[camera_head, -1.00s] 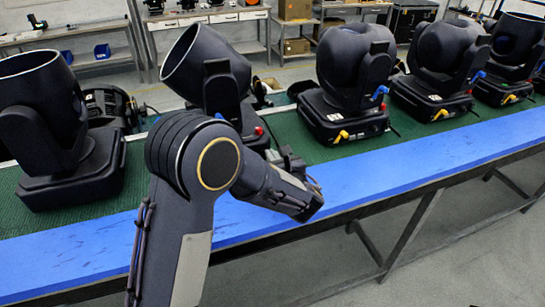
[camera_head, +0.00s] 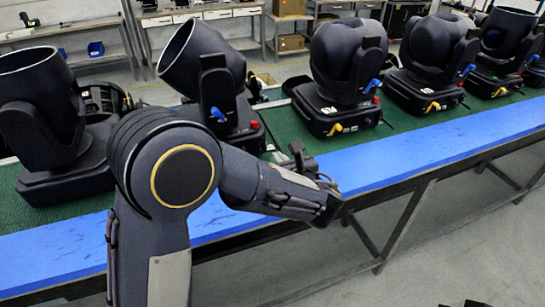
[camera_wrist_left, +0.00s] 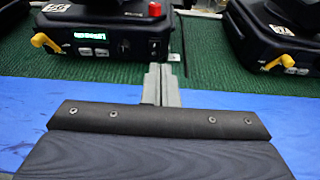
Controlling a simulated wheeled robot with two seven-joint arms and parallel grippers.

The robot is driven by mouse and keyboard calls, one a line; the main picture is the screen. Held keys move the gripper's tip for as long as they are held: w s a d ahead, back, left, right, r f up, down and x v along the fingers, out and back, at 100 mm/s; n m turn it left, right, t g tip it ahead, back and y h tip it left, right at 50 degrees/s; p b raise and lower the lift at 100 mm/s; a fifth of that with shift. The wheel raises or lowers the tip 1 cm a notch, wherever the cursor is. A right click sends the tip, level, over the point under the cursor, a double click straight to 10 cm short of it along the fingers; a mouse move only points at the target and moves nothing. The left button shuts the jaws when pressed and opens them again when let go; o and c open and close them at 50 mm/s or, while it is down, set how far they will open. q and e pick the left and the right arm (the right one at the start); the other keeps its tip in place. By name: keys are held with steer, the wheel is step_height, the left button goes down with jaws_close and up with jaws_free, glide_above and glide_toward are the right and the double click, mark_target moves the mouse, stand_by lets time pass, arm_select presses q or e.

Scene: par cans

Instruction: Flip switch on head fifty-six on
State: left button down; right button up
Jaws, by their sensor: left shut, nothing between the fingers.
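Several black moving heads stand in a row on the green-topped bench. The second from left (camera_head: 203,55) has a red knob (camera_head: 254,124) at its base's right corner. In the left wrist view its base (camera_wrist_left: 105,28) shows a lit display (camera_wrist_left: 90,37), a yellow latch (camera_wrist_left: 47,42) and the red knob (camera_wrist_left: 155,9). The third head (camera_head: 348,50) also shows in the wrist view (camera_wrist_left: 270,40). The number labels are too small to read. My left gripper (camera_head: 297,150) is shut and empty, in front of the gap between these heads; its fingers show in the wrist view (camera_wrist_left: 162,76).
The bench's blue front strip (camera_head: 410,155) lies beneath my left forearm. Other heads stand at the far left (camera_head: 45,110) and to the right (camera_head: 432,60). Tables with drawers and boxes (camera_head: 290,42) stand behind. The floor in front of the bench is clear.

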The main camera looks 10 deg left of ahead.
arm_select(q)
steer(key=v, duration=0.3)
steer(key=shift+s+d+r, duration=0.1)
steer(key=shift+s+r, duration=0.15)
steer(key=shift+r, duration=0.1)
arm_select(e)
steer(key=shift+s+f, duration=0.15)
